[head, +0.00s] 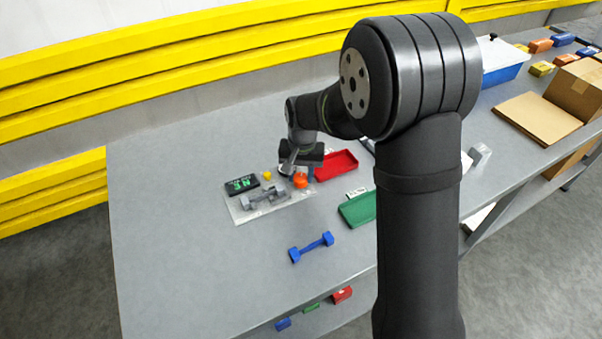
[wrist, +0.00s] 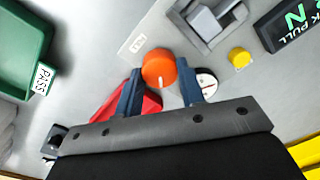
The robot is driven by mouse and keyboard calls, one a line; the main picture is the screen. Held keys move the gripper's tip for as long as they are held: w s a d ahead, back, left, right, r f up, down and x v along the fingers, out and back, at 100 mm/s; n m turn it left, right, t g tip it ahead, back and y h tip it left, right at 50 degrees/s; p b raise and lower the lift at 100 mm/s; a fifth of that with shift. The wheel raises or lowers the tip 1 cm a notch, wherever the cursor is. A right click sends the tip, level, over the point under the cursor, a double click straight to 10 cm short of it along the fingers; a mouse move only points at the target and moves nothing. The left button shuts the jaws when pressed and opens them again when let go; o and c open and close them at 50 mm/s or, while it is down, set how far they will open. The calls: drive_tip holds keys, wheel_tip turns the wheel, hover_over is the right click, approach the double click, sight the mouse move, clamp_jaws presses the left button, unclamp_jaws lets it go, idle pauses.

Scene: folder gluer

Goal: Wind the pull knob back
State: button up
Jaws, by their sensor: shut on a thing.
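A round orange knob (head: 300,182) with a short white mark stands at the right end of a pale plate (head: 240,214) on the grey bench. It also shows in the wrist view (wrist: 158,66). My gripper (head: 298,176) is over it from above, with its two dark blue fingers on either side of the knob, shut on it. The fingers partly hide the knob in the head view. A black panel (head: 241,187) with green letters and the word "PULL" lies on the plate's left side; it shows in the wrist view (wrist: 292,22).
A grey fixture (head: 263,197) and a small yellow button (head: 267,176) are close by. A red tray (head: 337,164) stands right behind my gripper, and a green tray (head: 357,208) lies front right. A blue dumbbell-shaped part (head: 311,246) lies in front. The bench's left side is clear.

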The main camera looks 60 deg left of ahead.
sight(302, 176)
drive_tip(key=n, duration=0.4)
drive_tip(key=shift+a+n, duration=0.1)
drive_tip(key=shift+n, duration=0.2)
drive_tip(key=shift+s+n, duration=0.1)
drive_tip(key=shift+n, duration=1.7)
drive_tip(key=o, duration=1)
drive_tip(key=r, duration=1.7)
drive_tip(key=shift+w+r, duration=0.25)
drive_tip(key=shift+f, duration=0.1)
